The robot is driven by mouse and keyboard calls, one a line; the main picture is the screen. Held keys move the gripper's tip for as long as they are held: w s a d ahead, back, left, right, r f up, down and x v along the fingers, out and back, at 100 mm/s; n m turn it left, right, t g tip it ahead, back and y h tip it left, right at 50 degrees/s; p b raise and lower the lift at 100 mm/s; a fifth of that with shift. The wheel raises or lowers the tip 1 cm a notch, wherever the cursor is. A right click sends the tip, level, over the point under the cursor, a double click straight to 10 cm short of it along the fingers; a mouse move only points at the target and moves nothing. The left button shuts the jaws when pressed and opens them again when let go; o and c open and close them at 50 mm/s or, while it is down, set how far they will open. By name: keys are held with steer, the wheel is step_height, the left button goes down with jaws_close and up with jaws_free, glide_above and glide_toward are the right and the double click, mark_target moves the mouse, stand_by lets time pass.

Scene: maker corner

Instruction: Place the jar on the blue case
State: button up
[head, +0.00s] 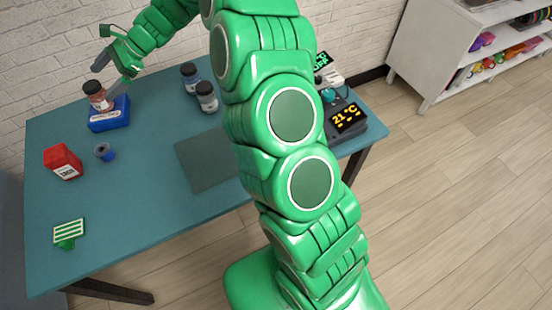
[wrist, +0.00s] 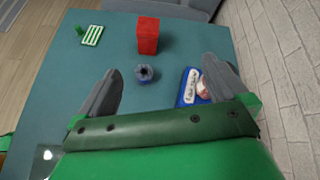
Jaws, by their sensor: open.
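A jar with a dark lid and reddish-brown contents (head: 98,97) stands upright on the blue case (head: 110,119) at the back left of the table. In the wrist view, the blue case (wrist: 188,84) is near the right finger, and the jar (wrist: 203,91) is partly hidden behind that finger. My gripper (head: 112,73) is open, just above and beside the jar. In the wrist view its fingers (wrist: 158,92) are wide apart with nothing held between them.
Two more dark-lidded jars (head: 190,78) (head: 207,97) stand right of the case. A blue spool (head: 105,152), a red box (head: 62,162) and a green striped item (head: 69,232) lie nearer the front. A dark mat (head: 205,165) is bare. An electronic display unit (head: 347,117) sits at right.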

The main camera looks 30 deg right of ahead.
steer(key=s+d+r+n+g+h, duration=0.1)
steer(key=s+d+r+n+h, duration=0.2)
steer(key=s, duration=0.8)
steer(key=s+d+r+n+g+h, duration=0.1)
steer(key=s+d+r+n, duration=0.3)
steer(key=s, duration=0.6)
steer(key=s+d+n+h, duration=0.3)
steer(key=s+d, duration=0.7)
steer(key=s, duration=0.4)
steer(key=s+d+n+h, duration=0.4)
steer(key=s+d, duration=0.6)
steer(key=s, duration=0.4)
steer(key=shift+n+h, duration=0.3)
steer(key=shift+h, duration=0.3)
